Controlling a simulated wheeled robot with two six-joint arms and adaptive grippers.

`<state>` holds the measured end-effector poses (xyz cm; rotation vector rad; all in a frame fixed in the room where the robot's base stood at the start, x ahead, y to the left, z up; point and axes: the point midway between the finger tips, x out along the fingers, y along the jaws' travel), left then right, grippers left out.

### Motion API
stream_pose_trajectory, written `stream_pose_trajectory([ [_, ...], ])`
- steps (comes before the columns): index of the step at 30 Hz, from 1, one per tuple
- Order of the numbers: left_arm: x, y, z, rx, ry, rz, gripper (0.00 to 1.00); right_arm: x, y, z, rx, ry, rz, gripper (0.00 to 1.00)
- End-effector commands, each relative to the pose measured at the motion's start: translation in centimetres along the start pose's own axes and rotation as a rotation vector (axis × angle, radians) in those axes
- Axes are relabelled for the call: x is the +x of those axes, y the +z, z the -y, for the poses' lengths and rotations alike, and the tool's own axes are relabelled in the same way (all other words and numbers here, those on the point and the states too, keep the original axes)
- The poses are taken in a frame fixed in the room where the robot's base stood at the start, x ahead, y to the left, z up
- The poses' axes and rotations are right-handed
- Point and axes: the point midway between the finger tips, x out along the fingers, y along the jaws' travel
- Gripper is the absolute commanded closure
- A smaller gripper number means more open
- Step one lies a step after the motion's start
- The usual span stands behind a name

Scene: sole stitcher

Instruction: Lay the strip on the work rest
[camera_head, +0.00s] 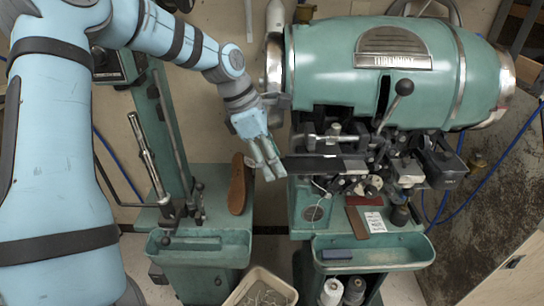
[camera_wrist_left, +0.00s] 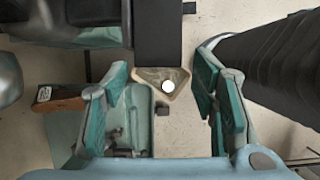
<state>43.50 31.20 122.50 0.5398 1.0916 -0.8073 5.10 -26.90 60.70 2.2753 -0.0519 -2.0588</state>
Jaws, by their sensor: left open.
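A flat black strip (camera_head: 298,165) lies level at the stitching head of the green machine, its left end jutting out toward my left gripper. Its right part meets a dark plate (camera_head: 333,166) that looks like the work rest; I cannot tell exactly where one ends. My left gripper (camera_head: 274,164) is open and empty at the strip's free end. In the left wrist view the black strip (camera_wrist_left: 158,35) comes down from the top, and its end sits between the open fingers (camera_wrist_left: 162,75), apart from both. My right gripper is not in view.
The green stitching machine (camera_head: 440,75) fills the right side, with a trough (camera_head: 375,262) below. A second green stand (camera_head: 205,265) at left carries a brown sole (camera_head: 238,185). A pale bin (camera_head: 262,290) stands on the floor between them. A brown piece (camera_head: 357,222) lies on the machine's bed.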

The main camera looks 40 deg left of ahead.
Motion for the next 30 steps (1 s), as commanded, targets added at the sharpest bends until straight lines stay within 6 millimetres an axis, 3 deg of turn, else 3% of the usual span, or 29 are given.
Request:
stream_pose_trajectory([
  [8,-0.1,-0.1,0.0,-0.001,0.0,0.001,0.47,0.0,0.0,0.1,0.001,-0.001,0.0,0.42],
  [30,-1.5,-3.7,0.0,-0.001,0.0,0.001,0.47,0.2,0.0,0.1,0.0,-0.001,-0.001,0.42],
])
